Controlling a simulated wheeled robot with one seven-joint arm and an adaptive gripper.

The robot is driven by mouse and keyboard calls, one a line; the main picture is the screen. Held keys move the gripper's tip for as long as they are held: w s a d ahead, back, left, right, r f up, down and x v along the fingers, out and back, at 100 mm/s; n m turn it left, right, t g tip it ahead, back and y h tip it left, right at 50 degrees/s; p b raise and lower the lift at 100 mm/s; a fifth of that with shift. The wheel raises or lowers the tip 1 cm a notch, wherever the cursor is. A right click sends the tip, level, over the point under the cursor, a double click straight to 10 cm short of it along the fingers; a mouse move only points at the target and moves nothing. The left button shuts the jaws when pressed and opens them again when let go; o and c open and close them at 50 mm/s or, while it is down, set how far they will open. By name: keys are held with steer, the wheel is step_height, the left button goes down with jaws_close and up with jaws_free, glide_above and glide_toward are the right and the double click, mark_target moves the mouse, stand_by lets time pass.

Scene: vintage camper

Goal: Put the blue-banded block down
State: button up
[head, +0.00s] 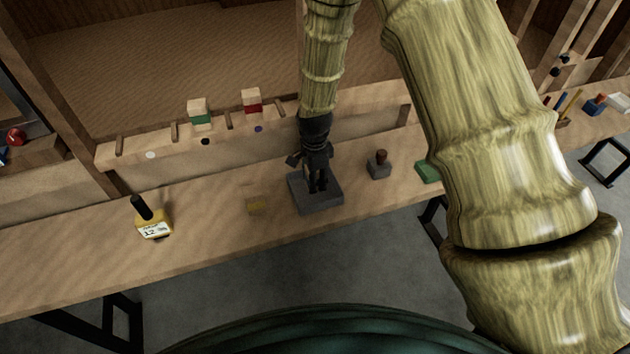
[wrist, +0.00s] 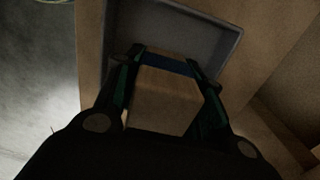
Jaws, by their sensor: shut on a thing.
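My gripper (head: 317,182) points down over a dark grey tray (head: 330,204) on the wooden bench. In the wrist view the gripper (wrist: 168,62) is shut on the blue-banded block (wrist: 162,105), a pale wooden block with a dark blue band near its far end. The block sits between the two fingers. The tray also shows in the wrist view (wrist: 222,38), behind the block, with its raised rim and bare floor. In the head view the block is hidden by the gripper. I cannot tell whether the block touches the tray floor.
A stepped ledge behind holds a green-banded block (head: 200,112) and a red-banded block (head: 251,101). Right are a brown-knobbed grey stamp (head: 378,166) and a green pad (head: 428,171).

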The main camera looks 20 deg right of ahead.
steer(key=shift+f+p, duration=0.3)
steer(key=shift+f, duration=0.75)
steer(key=shift+f, duration=0.1)
steer(key=o, duration=1)
steer(key=shift+o, duration=0.2)
steer(key=shift+r+b, duration=1.55)
steer(key=shift+r, duration=4.6)
